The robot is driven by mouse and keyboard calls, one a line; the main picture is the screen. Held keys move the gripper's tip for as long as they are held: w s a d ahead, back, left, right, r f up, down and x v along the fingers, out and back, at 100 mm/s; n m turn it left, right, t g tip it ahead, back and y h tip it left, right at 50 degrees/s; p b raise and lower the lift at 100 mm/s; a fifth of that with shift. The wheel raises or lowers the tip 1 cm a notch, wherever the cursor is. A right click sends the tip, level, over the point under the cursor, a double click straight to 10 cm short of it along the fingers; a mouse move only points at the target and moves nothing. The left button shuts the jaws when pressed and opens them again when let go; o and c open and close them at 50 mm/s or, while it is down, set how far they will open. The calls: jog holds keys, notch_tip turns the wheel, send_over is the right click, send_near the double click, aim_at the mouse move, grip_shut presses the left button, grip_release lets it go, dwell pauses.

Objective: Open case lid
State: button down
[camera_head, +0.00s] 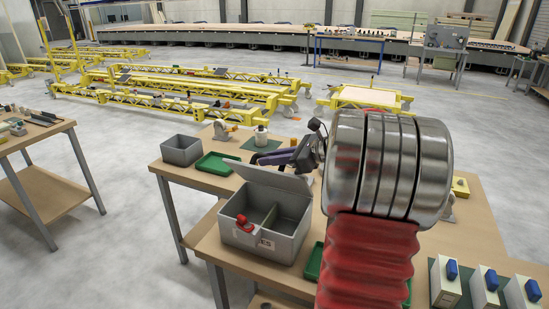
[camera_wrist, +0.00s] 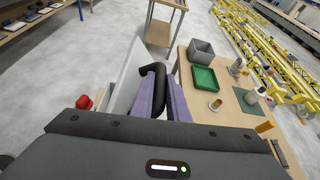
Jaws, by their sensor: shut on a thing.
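The grey case (camera_head: 262,246) stands on the wooden workbench, its lid (camera_head: 272,179) raised and tilted over the back, so the divided inside shows. A red-topped object (camera_head: 243,222) is in its left compartment; the red top (camera_wrist: 84,102) also shows in the wrist view. My gripper (camera_head: 270,158) is at the lid's upper edge. In the wrist view its purple fingers (camera_wrist: 162,88) are shut around the black handle (camera_wrist: 157,72), beside the pale lid panel (camera_wrist: 127,82). My arm hides part of the bench to the right of the case.
A small grey bin (camera_head: 181,150) and a green tray (camera_head: 216,164) stand behind the case. Another green tray (camera_head: 314,262) lies right of it. White blocks with blue tops (camera_head: 486,284) are at the front right. A second table (camera_head: 40,135) stands left across clear floor.

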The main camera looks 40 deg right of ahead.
jog(key=shift+w, duration=0.1)
jog(key=c, duration=2)
grip_release()
jog(key=shift+f, duration=0.1)
jog(key=shift+a, duration=0.1)
jog(key=v, duration=1.3)
jog(key=shift+s+d, duration=0.2)
jog(key=shift+s, duration=0.15)
